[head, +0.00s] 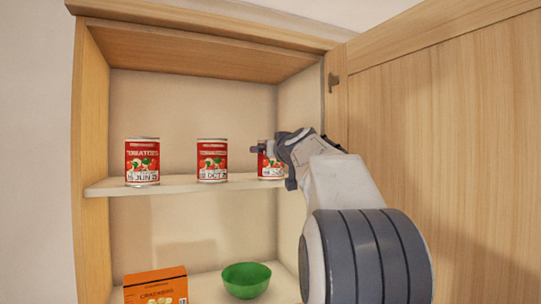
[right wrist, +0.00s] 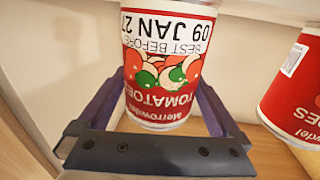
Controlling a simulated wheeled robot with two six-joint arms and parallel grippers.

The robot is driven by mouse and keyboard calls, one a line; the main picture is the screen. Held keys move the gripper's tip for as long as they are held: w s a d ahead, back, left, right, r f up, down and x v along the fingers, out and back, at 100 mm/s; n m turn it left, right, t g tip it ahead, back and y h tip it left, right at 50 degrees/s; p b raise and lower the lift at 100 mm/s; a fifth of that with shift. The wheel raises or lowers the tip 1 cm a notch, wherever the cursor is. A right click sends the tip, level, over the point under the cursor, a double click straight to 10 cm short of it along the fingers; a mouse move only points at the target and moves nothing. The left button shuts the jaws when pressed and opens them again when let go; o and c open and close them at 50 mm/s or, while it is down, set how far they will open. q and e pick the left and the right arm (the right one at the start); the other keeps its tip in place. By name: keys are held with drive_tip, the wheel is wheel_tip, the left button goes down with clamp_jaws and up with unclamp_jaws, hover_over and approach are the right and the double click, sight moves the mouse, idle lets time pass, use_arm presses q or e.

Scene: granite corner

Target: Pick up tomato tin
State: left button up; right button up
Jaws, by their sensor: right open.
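Three red tomato tins stand upright on the cupboard's upper shelf: a left tin (head: 142,162), a middle tin (head: 212,160) and a right tin (head: 268,168). My right gripper (head: 273,163) is at the right tin and hides part of it. In the right wrist view, which looks upside down, this tin (right wrist: 160,70) reads "09 JAN 27". It sits between the open fingers of my right gripper (right wrist: 162,88), one on each side. Whether either finger touches it I cannot tell. My left gripper is out of view.
The middle tin also shows at the right wrist view's edge (right wrist: 293,90). The shelf (head: 180,183) has gaps between tins. Below are an orange crackers box (head: 156,288) and a green bowl (head: 246,281). The open wooden door (head: 460,140) stands right of my arm.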

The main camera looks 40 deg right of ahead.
clamp_jaws()
drive_tip(key=shift+s+r, duration=0.1)
drive_tip(key=shift+a+r, duration=0.1)
drive_tip(key=shift+r, duration=0.05)
drive_tip(key=shift+s+a+r+b, duration=0.1)
drive_tip(key=shift+r+b, duration=0.05)
drive_tip(key=shift+b, duration=0.15)
wheel_tip(320, 180, up, 6)
drive_tip(key=shift+r, duration=0.1)
drive_tip(key=s+a+b, duration=0.7)
drive_tip(key=s+a, duration=0.4)
drive_tip(key=a, duration=0.4)
drive_tip(key=shift+s+a+b, duration=0.35)
drive_tip(key=shift+s+b, duration=0.05)
